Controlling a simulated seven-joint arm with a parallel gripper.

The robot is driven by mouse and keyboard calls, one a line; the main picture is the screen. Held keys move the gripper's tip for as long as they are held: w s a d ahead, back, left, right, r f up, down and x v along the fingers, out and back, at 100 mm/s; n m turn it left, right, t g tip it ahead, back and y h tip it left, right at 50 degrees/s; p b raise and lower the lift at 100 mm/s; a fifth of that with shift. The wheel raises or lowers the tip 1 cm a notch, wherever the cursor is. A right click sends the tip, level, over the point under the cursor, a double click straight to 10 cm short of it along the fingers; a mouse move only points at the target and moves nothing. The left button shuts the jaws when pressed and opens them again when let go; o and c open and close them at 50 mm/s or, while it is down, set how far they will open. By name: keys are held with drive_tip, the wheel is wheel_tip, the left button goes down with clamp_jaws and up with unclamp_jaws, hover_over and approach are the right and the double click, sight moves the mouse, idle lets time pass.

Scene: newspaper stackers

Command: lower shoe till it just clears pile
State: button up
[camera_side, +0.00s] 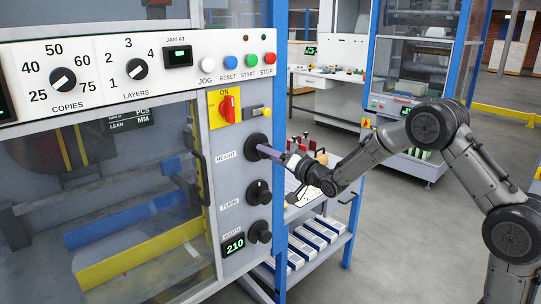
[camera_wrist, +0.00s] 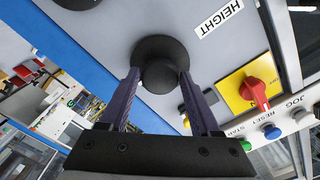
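The black HEIGHT knob (camera_side: 257,143) is the top one of three on the grey machine panel. It also shows in the wrist view (camera_wrist: 160,60). My gripper (camera_side: 268,151) reaches it from the right. In the wrist view its two purple fingers (camera_wrist: 160,78) stand on either side of the knob's cap; whether they press on it I cannot tell. Behind the window are a blue bar (camera_side: 125,217) and a yellow bar (camera_side: 140,257). I cannot tell which part is the shoe, and I cannot make out a pile.
Below are the TURN knob (camera_side: 258,192) and another knob (camera_side: 259,232), with a display (camera_side: 234,245) reading 210. A red switch (camera_side: 228,108) on yellow is above left. A rack (camera_side: 318,240) stands right of the panel, below my gripper.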

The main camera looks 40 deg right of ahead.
drive_tip(key=o, duration=0.3)
drive_tip(key=s, duration=1.4)
drive_tip(key=shift+w, duration=0.1)
